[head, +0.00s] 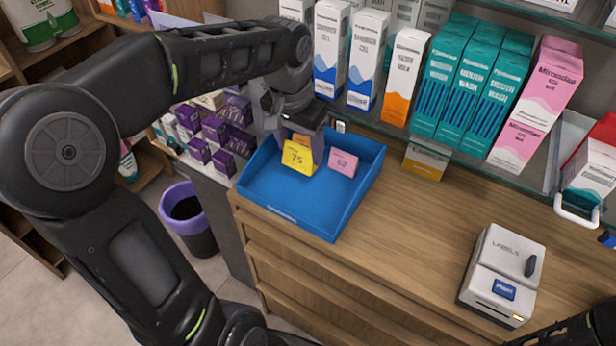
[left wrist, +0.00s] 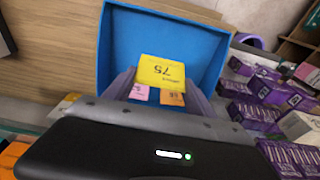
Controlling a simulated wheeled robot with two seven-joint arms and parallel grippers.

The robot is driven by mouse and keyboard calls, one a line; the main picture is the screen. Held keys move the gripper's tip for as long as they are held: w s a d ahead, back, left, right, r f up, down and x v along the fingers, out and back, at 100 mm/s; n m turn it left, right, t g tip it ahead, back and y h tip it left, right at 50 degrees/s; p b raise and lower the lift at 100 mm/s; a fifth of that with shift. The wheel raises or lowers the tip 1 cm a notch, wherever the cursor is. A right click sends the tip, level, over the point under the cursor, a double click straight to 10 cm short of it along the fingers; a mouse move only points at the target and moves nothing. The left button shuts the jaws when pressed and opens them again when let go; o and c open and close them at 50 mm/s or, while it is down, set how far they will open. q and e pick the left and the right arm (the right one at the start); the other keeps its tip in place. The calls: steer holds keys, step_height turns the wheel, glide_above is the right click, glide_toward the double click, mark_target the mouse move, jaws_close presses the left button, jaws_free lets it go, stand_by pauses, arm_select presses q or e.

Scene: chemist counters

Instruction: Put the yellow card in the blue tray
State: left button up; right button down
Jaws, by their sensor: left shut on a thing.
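The yellow card (head: 298,157), marked 75, is in my left gripper (head: 300,140), which is shut on it over the blue tray (head: 290,207). In the left wrist view the yellow card (left wrist: 161,72) shows between the fingers, with the blue tray (left wrist: 160,35) behind it. Whether the card touches the tray floor I cannot tell. A pink card (head: 343,162) marked 57 stands in the tray to the right of the yellow one. An orange card (head: 301,139) shows partly behind the yellow card. My right gripper is not in view.
The tray stands on the left end of a wooden counter (head: 400,235). A label printer (head: 503,272) is at the right. Shelves of boxed goods (head: 472,85) overhang the back. Purple boxes (head: 215,140) and a bin (head: 190,215) are left of the counter. The counter's middle is clear.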

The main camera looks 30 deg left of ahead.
mark_target(300, 167)
arm_select(q)
steer(key=shift+f+p, duration=0.35)
steer(key=shift+f, duration=2.8)
steer(key=shift+f, duration=1.85)
steer(key=shift+f, duration=0.1)
steer(key=o, duration=1.3)
steer(key=r, duration=0.4)
steer(key=s+r, duration=0.1)
steer(key=r, duration=0.7)
steer(key=shift+s+r, duration=0.1)
steer(key=shift+s, duration=0.3)
